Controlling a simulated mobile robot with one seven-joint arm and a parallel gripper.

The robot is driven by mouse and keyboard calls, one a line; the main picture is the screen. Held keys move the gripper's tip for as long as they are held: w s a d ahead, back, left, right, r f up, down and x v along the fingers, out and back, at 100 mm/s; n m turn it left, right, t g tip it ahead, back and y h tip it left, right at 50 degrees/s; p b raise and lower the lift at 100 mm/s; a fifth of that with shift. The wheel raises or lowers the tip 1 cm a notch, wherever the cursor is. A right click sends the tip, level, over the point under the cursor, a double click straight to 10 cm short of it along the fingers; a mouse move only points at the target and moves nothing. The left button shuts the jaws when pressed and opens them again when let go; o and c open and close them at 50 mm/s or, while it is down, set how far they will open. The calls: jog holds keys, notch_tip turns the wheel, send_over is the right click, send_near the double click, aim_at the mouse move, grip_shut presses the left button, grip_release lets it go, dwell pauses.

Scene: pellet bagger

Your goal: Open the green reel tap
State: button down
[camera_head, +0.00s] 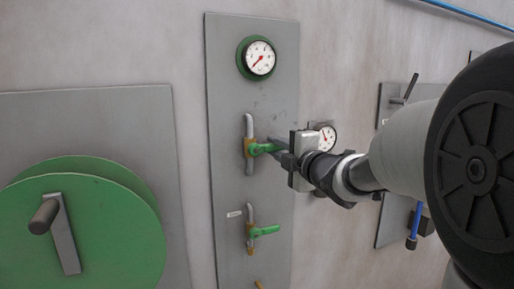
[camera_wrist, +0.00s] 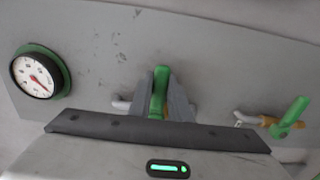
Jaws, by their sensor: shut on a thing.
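Two taps with green lever handles sit one above the other on a tall grey panel (camera_head: 225,120). My gripper (camera_head: 275,147) is shut on the upper green handle (camera_head: 259,149); in the wrist view this handle (camera_wrist: 158,88) stands between the two dark fingers. The upper handle points right, across its vertical pipe, and its outer end is partly hidden by the fingers. The lower green handle (camera_head: 265,230) also points right and is free; it shows at the right of the wrist view (camera_wrist: 291,117). I cannot tell from any readable label which tap is the reel's.
A green-rimmed gauge (camera_head: 260,58) is above the taps. A large green reel (camera_head: 110,225) with a crank is on the left. A second gauge (camera_head: 327,137) is behind my wrist. A grey panel with a black lever (camera_head: 411,88) and a blue handle (camera_head: 415,220) is at right.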

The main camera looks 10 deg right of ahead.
jog(key=n+b, duration=0.1)
jog(key=b, duration=0.1)
jog(key=r+n+b, duration=0.1)
jog(key=n+b, duration=0.1)
jog(key=shift+a+r, duration=0.2)
jog(key=shift+s+a+r+n+b, duration=0.15)
jog(key=shift+r+n+b, duration=0.3)
jog(key=shift+n, duration=0.3)
jog(key=shift+w+a+r+n+b, duration=0.15)
jog(key=shift+r+n+b, duration=0.15)
jog(key=shift+n+b, duration=0.4)
jog(key=shift+s+a+r+n+b, duration=0.15)
jog(key=shift+r+n+b, duration=0.25)
jog(key=shift+n, duration=0.45)
jog(key=c, duration=1.6)
grip_release()
jog(key=shift+c, duration=0.2)
